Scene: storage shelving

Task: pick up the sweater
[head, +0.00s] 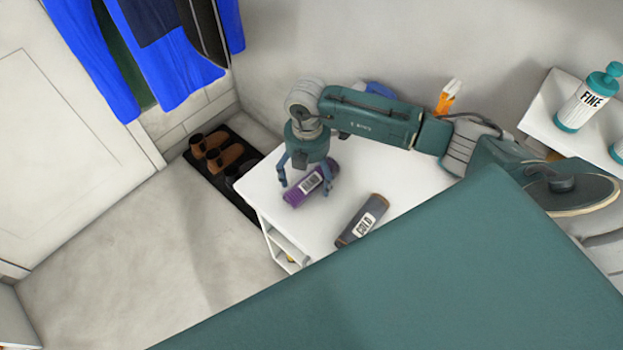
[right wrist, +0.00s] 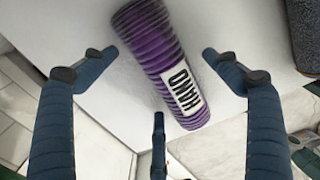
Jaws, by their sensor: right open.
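No garment is clearly recognisable as a sweater. Blue cloth garments (head: 170,60) hang at the upper left in the head view, with a dark piece among them. My right gripper (head: 306,183) is open, pointing down over a purple ribbed bottle (head: 308,186) lying on a white table top. Gaps show between fingers and bottle, and nothing is gripped. My left gripper is out of view.
A dark grey bottle labelled COLD (head: 362,220) lies on the white table (head: 400,178) beside the purple one. An orange bottle (head: 446,98) stands behind my arm. A FINE bottle (head: 585,100) is on a shelf at right. Brown shoes (head: 222,157) sit on a dark mat.

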